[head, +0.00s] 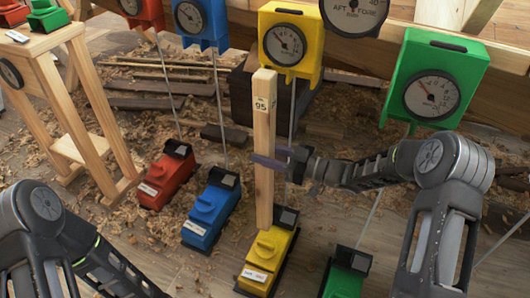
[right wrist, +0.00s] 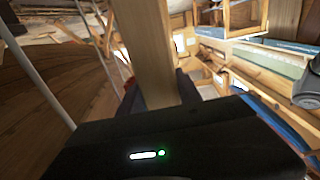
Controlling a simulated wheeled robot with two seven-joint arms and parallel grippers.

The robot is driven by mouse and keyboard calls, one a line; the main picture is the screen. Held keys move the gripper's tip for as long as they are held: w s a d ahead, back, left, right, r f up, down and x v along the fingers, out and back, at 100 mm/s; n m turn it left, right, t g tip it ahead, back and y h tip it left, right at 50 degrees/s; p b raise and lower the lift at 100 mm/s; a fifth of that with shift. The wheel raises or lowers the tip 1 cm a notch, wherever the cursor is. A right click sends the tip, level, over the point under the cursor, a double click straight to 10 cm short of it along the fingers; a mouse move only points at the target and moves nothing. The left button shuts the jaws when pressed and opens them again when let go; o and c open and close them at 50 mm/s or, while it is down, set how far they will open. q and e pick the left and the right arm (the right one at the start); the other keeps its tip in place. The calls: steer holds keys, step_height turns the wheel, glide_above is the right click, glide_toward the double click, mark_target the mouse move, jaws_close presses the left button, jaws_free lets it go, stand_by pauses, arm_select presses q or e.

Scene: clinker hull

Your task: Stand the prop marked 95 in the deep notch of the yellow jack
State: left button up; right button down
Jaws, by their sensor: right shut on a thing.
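The prop marked 95 (head: 264,125) is a pale wooden post, upright, its label near the top. My right gripper (head: 270,160) is shut on it at about mid-height; the post also shows between the fingers in the right wrist view (right wrist: 150,50). The yellow jack (head: 262,270) is on the floor directly below. The post's lower end overlaps the jack's upper part in the head view. I cannot tell whether it touches the jack or sits in a notch; the notches are not clear. My left arm shows at lower left, but its gripper is out of view.
A red jack (head: 168,178) and a blue jack (head: 210,212) stand to the left, a green jack (head: 344,282) to the right. Yellow (head: 290,42) and green (head: 436,85) gauges hang behind. A wooden trestle (head: 95,100) stands at left. Shavings cover the floor.

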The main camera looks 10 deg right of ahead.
steer(key=shift+w+d+f+b, duration=0.2)
steer(key=shift+w+f+b, duration=0.15)
steer(key=shift+f+b, duration=0.15)
steer(key=shift+w+d+f+b, duration=0.2)
steer(key=shift+w+f+b, duration=0.2)
steer(key=shift+f, duration=0.2)
steer(key=w+d+b, duration=0.2)
steer(key=w+d, duration=0.1)
steer(key=w, duration=0.2)
steer(key=shift+d, duration=0.3)
steer(key=shift+w, duration=0.1)
steer(key=shift+d, duration=0.1)
steer(key=shift+f, duration=0.45)
stand_by(0.8)
steer(key=shift+w+d+f, duration=0.1)
steer(key=shift+d, duration=0.05)
stand_by(0.7)
steer(key=c, duration=0.7)
jaws_free()
steer(key=shift+c, duration=0.2)
